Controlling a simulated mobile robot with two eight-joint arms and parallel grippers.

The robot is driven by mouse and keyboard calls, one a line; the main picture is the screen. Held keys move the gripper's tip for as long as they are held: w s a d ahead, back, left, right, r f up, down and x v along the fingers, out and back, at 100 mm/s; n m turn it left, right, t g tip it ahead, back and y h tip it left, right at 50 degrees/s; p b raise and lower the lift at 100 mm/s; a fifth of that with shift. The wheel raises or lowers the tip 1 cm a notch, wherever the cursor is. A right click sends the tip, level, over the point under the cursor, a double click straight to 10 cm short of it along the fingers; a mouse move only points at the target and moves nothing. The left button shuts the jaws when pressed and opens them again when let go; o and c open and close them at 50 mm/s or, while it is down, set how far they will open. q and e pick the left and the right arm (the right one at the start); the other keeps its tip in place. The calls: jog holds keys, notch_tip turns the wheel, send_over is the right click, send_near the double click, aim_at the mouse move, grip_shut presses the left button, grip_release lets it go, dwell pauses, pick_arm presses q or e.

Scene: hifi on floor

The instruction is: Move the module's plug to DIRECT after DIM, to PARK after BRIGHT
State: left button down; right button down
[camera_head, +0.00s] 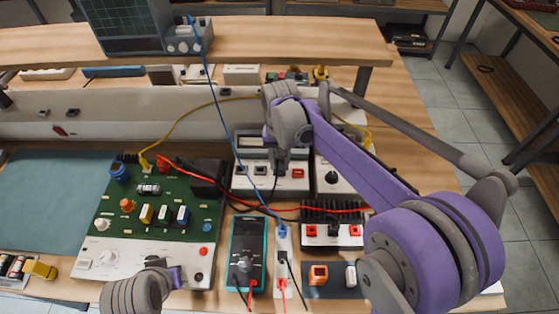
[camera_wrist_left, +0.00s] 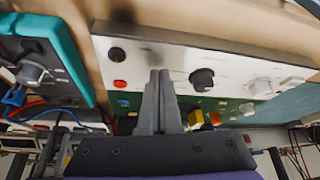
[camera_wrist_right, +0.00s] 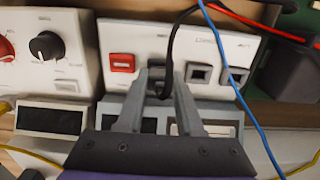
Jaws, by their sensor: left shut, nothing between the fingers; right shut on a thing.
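My right gripper (camera_head: 280,163) is shut on a dark plug (camera_wrist_right: 159,88) with a black cable, at the front panel of the white module (camera_head: 268,185). In the right wrist view the plug is between a red socket (camera_wrist_right: 122,62) and two dark square sockets (camera_wrist_right: 199,73). I cannot tell whether it is fully seated, and the labels are too small to read surely. My left gripper (camera_head: 178,276) is shut and empty at the white front panel of the green circuit board (camera_head: 160,205). The left wrist view shows its fingertips (camera_wrist_left: 160,75) between a red button (camera_wrist_left: 120,84) and a black knob (camera_wrist_left: 202,79).
A teal multimeter (camera_head: 246,250) and a white strip (camera_head: 283,262) stand right of the board. A black finned unit (camera_head: 333,212) stands further right. Red, blue and yellow cables cross the bench. A raised shelf (camera_head: 270,40) runs behind. A teal mat (camera_head: 50,195) lies clear at left.

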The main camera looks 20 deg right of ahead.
dwell(0.4)
jog(key=shift+c, duration=2.4)
grip_release()
pick_arm(q)
jog(key=shift+w+r+p, duration=0.1)
jog(key=shift+r+p, duration=0.35)
jog(key=shift+r, duration=0.05)
jog(key=shift+w+r+p, duration=0.2)
jog(key=shift+r+p, duration=0.35)
jog(key=shift+r, duration=0.1)
jog(key=shift+w+r+p, duration=0.2)
jog(key=shift+r+p, duration=0.3)
jog(key=shift+r, duration=0.2)
jog(key=shift+w+r+p, duration=0.2)
jog(key=shift+r+p, duration=0.35)
jog(key=shift+r, duration=0.1)
pick_arm(e)
notch_tip(320, 180, up, 16)
jog(key=shift+w, duration=0.2)
jog(key=shift+d+f, duration=0.1)
jog(key=shift+f, duration=0.05)
